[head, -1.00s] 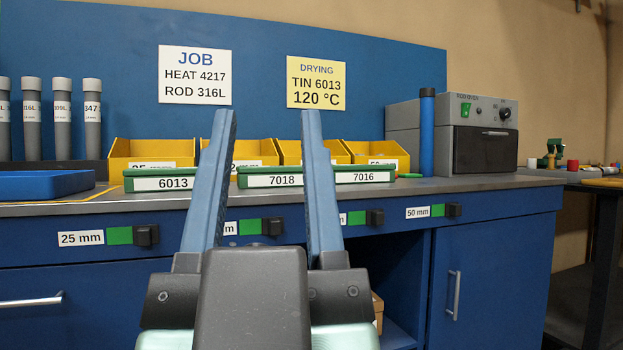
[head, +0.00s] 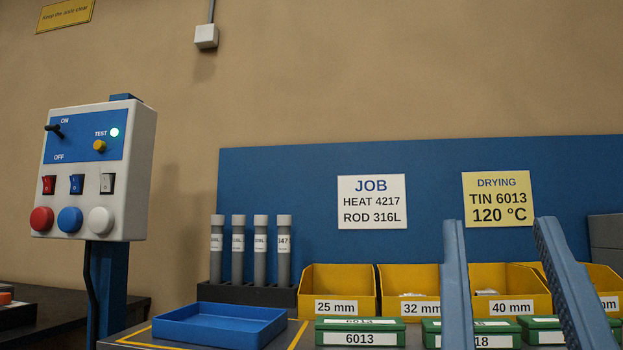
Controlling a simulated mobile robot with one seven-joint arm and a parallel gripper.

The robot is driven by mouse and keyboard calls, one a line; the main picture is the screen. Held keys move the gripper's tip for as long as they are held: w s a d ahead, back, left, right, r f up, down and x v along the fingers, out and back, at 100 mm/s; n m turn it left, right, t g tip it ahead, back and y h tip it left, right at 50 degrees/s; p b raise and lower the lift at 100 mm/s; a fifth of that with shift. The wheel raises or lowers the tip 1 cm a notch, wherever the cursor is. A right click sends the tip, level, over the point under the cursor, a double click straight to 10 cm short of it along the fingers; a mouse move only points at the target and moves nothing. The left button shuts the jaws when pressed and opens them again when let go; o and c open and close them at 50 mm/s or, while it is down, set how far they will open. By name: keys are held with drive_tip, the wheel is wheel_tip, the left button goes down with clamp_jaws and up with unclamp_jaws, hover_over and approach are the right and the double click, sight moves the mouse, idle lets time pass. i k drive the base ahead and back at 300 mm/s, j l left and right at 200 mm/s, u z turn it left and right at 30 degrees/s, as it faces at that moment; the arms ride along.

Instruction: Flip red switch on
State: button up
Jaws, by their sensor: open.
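The red switch (head: 48,185) is a small red rocker on the front of a white control box (head: 80,218) at the left of the head view.
The box also has a black lever (head: 54,129), a lit green lamp (head: 114,132), a yellow knob (head: 99,146) and large red, blue and white buttons. A blue tray (head: 220,325), grey tubes (head: 238,250), yellow bins (head: 338,292) and green cartons (head: 360,334) stand on the bench.

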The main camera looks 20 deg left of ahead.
sight(48, 182)
drive_tip(key=u, duration=1.75)
